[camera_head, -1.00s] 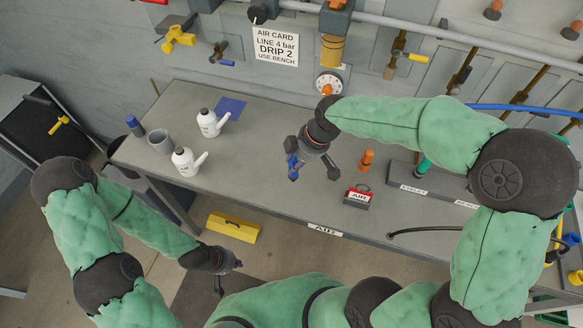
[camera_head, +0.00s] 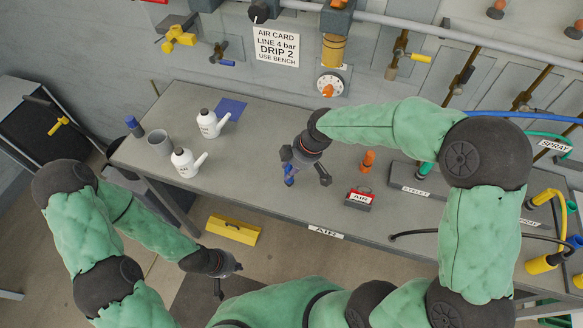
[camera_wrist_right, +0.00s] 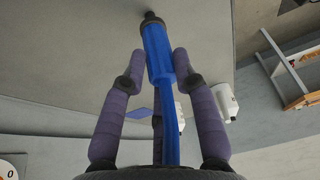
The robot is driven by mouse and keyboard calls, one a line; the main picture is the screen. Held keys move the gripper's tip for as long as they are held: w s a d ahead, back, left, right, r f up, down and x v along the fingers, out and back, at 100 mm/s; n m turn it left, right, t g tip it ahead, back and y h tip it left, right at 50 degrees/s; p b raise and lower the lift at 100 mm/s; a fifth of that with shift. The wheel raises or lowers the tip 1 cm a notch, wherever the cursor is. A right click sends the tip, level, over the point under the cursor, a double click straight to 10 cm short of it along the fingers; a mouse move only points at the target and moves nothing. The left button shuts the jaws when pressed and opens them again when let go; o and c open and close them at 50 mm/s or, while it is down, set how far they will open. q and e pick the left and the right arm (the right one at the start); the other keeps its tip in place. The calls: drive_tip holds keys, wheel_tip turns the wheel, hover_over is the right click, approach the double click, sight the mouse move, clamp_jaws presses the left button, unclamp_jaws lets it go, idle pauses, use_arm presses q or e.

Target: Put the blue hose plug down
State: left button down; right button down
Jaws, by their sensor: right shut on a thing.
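The blue hose plug (camera_head: 289,176) hangs below my right gripper (camera_head: 304,168), over the middle of the grey bench. In the right wrist view the plug (camera_wrist_right: 157,52) is a blue cylinder with a dark tip, between the purple fingers, with a narrower blue length running back toward the palm. The right gripper (camera_wrist_right: 160,62) is shut on it. The tip points at the bench top; I cannot tell if it touches. My left gripper (camera_head: 228,279) is low in front of the bench, empty, with its fingers apart.
An orange plug (camera_head: 368,161) and a red-and-black AIR block (camera_head: 359,198) stand right of the right gripper. Two white oil cans (camera_head: 187,162), a grey cup (camera_head: 160,142), a blue-capped bottle (camera_head: 134,126) and a blue sheet (camera_head: 230,107) are left. Bench space between is clear.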

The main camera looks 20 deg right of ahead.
drive_tip(key=c, duration=1)
unclamp_jaws()
drive_tip(key=shift+f, duration=0.1)
drive_tip(key=shift+o, duration=0.2)
drive_tip(key=shift+r, duration=0.4)
drive_tip(key=p+v, duration=0.2)
drive_tip(key=v, duration=0.9)
drive_tip(key=shift+d+r, duration=0.15)
drive_tip(key=shift+r, duration=0.15)
